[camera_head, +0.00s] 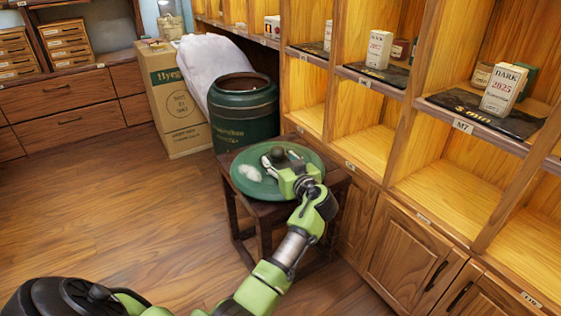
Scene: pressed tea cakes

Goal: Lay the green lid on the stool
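The green lid (241,184), a round disc, is level over the top of the dark wooden stool (257,208). It covers most of the stool top; whether it rests fully on the wood or a small gap remains, I cannot tell. My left gripper (274,158) is at the lid's upper middle, with its fingers close around a small dark knob-like part. The wrist and fingers hide some of the lid, and I cannot tell whether the fingers are shut on it. My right gripper is out of view.
An open dark green canister (243,122) stands just behind the stool. A cardboard box (173,101) and a white sack (208,60) are beside it. Wooden shelving (448,190) with boxes, including a DARK 2025 box (503,90), runs along the right. The floor at left is clear.

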